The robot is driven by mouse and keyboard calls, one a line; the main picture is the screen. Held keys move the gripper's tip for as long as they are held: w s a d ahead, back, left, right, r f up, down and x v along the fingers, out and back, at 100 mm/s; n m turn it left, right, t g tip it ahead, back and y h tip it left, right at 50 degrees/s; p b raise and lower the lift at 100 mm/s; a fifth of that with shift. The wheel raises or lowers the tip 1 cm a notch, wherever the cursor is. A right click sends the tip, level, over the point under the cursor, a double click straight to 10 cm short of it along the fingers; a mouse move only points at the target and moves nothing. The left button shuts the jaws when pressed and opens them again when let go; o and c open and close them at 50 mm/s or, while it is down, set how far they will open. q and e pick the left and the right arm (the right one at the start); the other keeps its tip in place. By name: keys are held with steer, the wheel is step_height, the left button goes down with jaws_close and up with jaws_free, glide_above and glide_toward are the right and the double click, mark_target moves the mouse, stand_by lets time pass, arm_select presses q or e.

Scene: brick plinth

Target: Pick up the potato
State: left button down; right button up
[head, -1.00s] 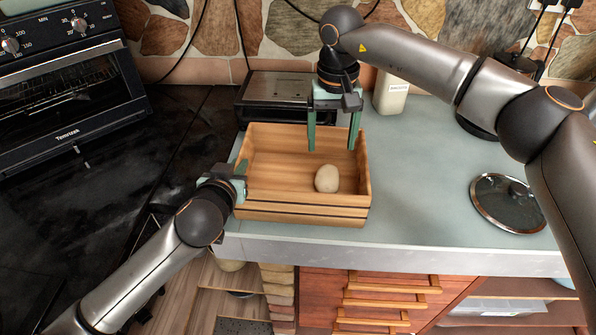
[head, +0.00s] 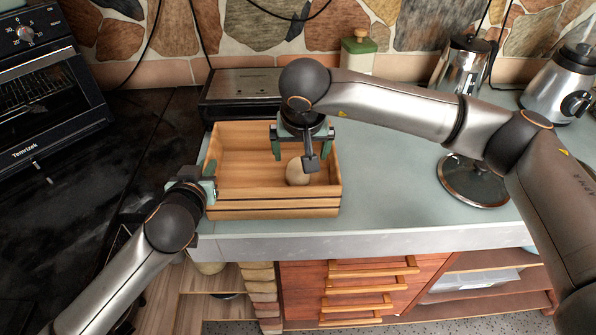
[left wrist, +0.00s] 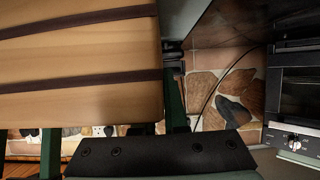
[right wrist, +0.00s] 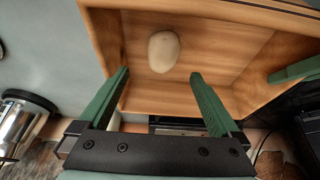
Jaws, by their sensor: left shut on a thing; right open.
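The pale, round potato (head: 296,174) lies on the floor of the wooden crate (head: 270,206). It also shows in the right wrist view (right wrist: 163,51). My right gripper (head: 300,152) is open above the crate, over the potato. In the right wrist view the potato is just beyond the open fingertips, roughly midway between them, and nothing is held. My left gripper (head: 207,187) is shut on the crate's left wall. One of its green fingers shows inside the crate in the right wrist view (right wrist: 294,70). The crate's slatted side fills much of the left wrist view (left wrist: 80,60).
The crate stands on a grey-green counter (head: 390,190) near its front edge. A dark appliance (head: 240,95) is behind it. A jar with a green lid (head: 358,52) stands at the back. A glass lid (head: 474,182) lies to the right, partly behind my right arm.

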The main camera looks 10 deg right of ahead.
mark_target(298, 168)
steer(key=x, duration=0.7)
steer(key=shift+s+a+f, duration=0.2)
steer(key=shift+a+f, duration=0.1)
steer(key=shift+a, duration=0.05)
steer(key=shift+w+d+f, duration=0.1)
steer(key=shift+w+f, duration=0.2)
steer(key=shift+f, duration=0.25)
steer(key=shift+r, duration=0.1)
steer(key=c, duration=1.5)
